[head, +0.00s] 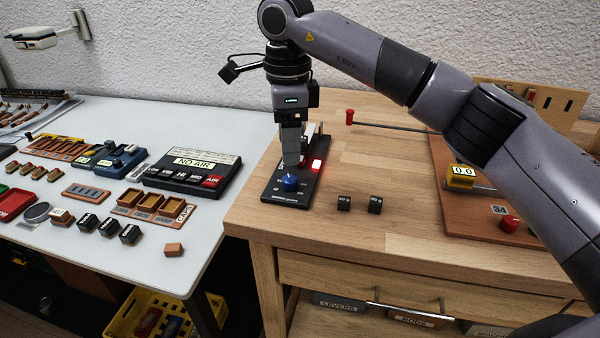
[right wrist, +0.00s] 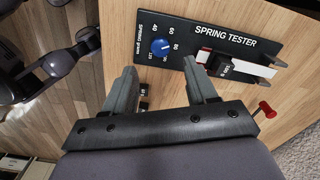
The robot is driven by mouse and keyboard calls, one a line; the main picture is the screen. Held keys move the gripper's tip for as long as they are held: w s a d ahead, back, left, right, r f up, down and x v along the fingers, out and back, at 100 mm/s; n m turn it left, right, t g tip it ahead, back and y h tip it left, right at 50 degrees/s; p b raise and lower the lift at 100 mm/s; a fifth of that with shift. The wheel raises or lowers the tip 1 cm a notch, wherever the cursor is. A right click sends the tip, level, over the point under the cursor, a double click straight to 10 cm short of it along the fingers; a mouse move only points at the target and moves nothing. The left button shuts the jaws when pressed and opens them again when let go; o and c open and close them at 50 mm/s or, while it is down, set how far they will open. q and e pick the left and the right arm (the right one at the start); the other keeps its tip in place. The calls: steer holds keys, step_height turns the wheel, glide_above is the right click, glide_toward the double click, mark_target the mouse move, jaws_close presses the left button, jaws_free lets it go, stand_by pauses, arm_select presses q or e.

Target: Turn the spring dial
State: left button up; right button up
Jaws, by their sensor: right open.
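The spring dial (head: 289,182) is a blue round knob at the front of the black spring tester (head: 280,197). In the right wrist view the blue dial (right wrist: 160,48) shows a white mark and a ring of printed numbers. The SPRING TESTER panel (right wrist: 212,20) carries a white strip with a small black weight-like block beside the dial. My right gripper (head: 290,165) points down just above the dial in the head view. Its two grey fingers (right wrist: 163,82) are apart and empty in the right wrist view, and the dial shows beyond the gap between them. My left gripper is out of view.
Two small black blocks (head: 359,204) sit on the wooden bench right of the tester. A red-ended rod (head: 349,117) lies behind. A brown board (head: 470,195) with a yellow 0.0 display is at right. The white table (head: 215,215) at left holds trays and blocks.

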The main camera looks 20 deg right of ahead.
mark_target(289, 178)
steer(key=shift+f, duration=3.55)
